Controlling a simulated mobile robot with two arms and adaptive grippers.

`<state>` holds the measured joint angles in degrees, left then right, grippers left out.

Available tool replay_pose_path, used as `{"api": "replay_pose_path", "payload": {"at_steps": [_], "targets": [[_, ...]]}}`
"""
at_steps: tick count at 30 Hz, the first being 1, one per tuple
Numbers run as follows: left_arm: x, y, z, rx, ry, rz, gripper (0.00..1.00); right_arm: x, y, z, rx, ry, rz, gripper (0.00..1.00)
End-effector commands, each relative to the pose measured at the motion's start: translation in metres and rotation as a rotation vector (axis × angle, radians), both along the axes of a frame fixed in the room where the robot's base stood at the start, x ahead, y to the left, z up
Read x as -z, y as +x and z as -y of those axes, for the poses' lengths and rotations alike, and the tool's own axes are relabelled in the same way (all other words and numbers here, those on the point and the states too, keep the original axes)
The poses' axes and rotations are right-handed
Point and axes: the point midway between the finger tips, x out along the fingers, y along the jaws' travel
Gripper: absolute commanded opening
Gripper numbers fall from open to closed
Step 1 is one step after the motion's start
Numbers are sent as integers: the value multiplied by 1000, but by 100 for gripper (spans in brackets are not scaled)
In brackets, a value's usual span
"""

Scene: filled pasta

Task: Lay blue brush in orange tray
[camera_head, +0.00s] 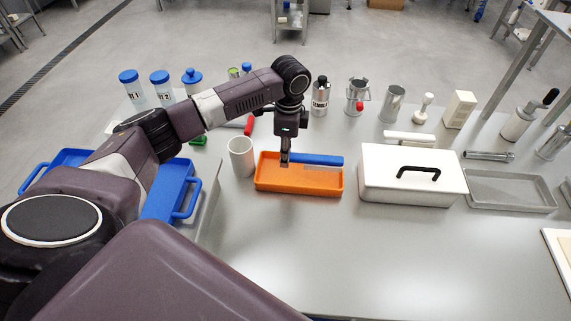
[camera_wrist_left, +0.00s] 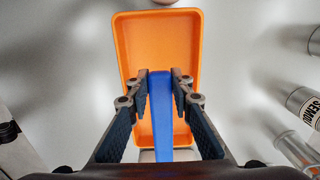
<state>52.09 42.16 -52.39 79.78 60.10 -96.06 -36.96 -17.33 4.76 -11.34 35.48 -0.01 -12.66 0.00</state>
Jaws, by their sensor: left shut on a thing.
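The orange tray (camera_head: 300,185) sits on the grey table in the middle of the head view. It also fills the upper middle of the left wrist view (camera_wrist_left: 158,32). The blue brush (camera_head: 318,160) is at my left gripper (camera_head: 285,160), its blue length reaching right over the tray's back part. In the left wrist view the brush (camera_wrist_left: 160,110) lies between the two fingers of my left gripper (camera_wrist_left: 160,78), which is shut on it. Whether the brush touches the tray floor I cannot tell. My right gripper is not in view.
A white cup (camera_head: 241,157) stands close left of the tray. A white box with a black handle (camera_head: 412,178) is to the right, beside a grey tray (camera_head: 510,191). Bottles and metal jugs (camera_head: 358,96) line the back. The table's front middle is clear.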

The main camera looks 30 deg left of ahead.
Motion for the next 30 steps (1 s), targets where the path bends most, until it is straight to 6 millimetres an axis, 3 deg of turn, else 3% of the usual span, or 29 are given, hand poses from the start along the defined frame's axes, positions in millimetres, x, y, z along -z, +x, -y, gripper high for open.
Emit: {"api": "replay_pose_path", "payload": {"at_steps": [12,25,26,30], "targets": [[47,0,0,1,0,-1,0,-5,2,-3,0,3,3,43],[54,0,0,0,1,0,0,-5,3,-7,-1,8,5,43],[54,0,0,0,1,0,23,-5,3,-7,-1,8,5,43],[54,0,0,0,1,0,38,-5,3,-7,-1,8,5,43]]}}
